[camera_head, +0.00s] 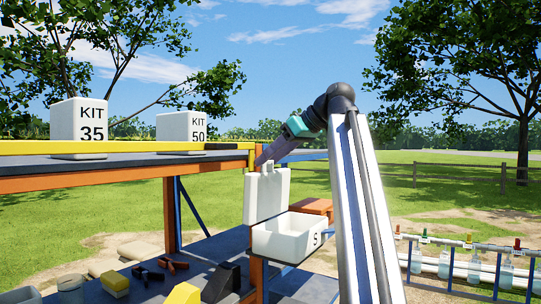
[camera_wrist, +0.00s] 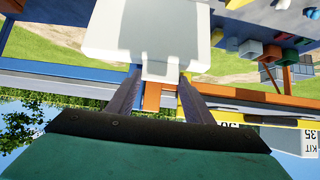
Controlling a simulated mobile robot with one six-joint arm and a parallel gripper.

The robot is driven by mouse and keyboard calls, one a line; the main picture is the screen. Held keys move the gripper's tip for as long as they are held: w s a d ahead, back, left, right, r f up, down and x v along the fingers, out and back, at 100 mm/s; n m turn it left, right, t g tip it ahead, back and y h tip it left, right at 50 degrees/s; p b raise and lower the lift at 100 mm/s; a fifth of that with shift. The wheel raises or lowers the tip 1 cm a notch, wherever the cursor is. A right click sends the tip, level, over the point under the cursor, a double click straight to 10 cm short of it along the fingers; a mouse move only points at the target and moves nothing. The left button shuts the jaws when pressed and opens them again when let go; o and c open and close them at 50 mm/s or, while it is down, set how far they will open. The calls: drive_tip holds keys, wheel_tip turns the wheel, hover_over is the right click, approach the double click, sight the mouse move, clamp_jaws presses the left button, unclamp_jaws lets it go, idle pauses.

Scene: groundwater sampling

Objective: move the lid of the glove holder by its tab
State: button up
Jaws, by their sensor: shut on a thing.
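The glove holder (camera_head: 283,240) is a white open box marked S, fixed beside the orange post of the rack in the head view. Its white lid (camera_head: 266,196) stands upright at the back of the box, so the box is open. In the wrist view the lid (camera_wrist: 150,30) fills the top middle, with its tab (camera_wrist: 160,71) pointing down between my fingers. My gripper (camera_head: 265,160) is at the lid's top edge, coming from the upper right. In the wrist view my gripper (camera_wrist: 161,76) is shut on the tab, one finger on each side.
White boxes marked KIT 35 (camera_head: 80,120) and KIT 50 (camera_head: 181,127) stand on the upper shelf at left. The lower shelf holds yellow blocks (camera_head: 116,283) and several dark items. A brown box (camera_head: 312,206) sits behind the holder. Pipes with coloured valves (camera_head: 468,243) stand at right.

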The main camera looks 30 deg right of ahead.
drive_tip(key=shift+w+r, duration=0.1)
drive_tip(key=shift+r, duration=0.15)
drive_tip(key=o, duration=1.5)
drive_tip(key=shift+d, duration=0.1)
drive_tip(key=shift+w+f, duration=0.1)
drive_tip(key=shift+f, duration=0.05)
